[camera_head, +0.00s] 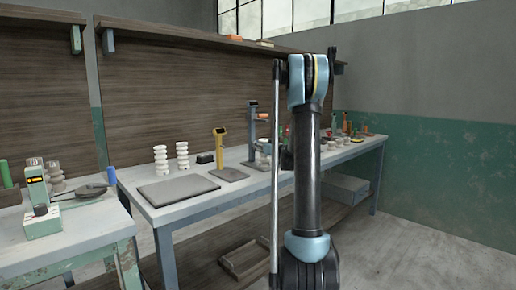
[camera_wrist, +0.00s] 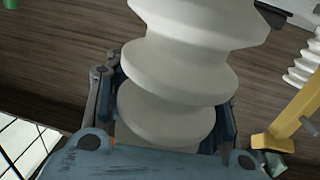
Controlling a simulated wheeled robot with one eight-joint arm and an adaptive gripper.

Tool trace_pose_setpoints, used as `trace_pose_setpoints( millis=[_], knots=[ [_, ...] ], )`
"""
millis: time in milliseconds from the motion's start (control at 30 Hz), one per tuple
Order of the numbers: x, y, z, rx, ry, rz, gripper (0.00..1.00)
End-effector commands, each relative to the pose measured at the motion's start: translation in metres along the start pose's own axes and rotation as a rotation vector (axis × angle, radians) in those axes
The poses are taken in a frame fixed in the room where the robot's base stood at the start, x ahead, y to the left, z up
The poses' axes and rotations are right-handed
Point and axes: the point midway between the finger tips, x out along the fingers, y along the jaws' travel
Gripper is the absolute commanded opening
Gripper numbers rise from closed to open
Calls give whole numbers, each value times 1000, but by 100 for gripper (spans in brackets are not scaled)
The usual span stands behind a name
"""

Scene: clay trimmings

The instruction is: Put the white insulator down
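A white ribbed insulator (camera_wrist: 180,70) fills the middle of the wrist view. My gripper (camera_wrist: 170,105) is shut on it, with a finger along each side of its lower ribs. Its far end runs out of the top of the picture. In the head view my arm covers the gripper and the held insulator. Two other pale ribbed insulators, a left one (camera_head: 160,160) and a right one (camera_head: 182,156), stand upright on the long workbench (camera_head: 150,207). Part of another insulator (camera_wrist: 303,62) shows at the right edge of the wrist view.
A flat grey mat (camera_head: 178,190) lies on the workbench before the standing insulators. A yellow stand (camera_head: 219,148) and a blue-grey stand (camera_head: 252,130) rise to its right. Several small items crowd the far right end. A second bench (camera_head: 75,235) stands at the left.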

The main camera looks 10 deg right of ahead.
Motion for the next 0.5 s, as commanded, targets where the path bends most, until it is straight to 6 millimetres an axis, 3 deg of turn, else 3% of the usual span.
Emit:
trace_pose_setpoints(
  millis=[67,500],
  knots=[
    [0,0,0,0,0,0,61],
    [-4,1,-2,0,0,1,61]
  ],
)
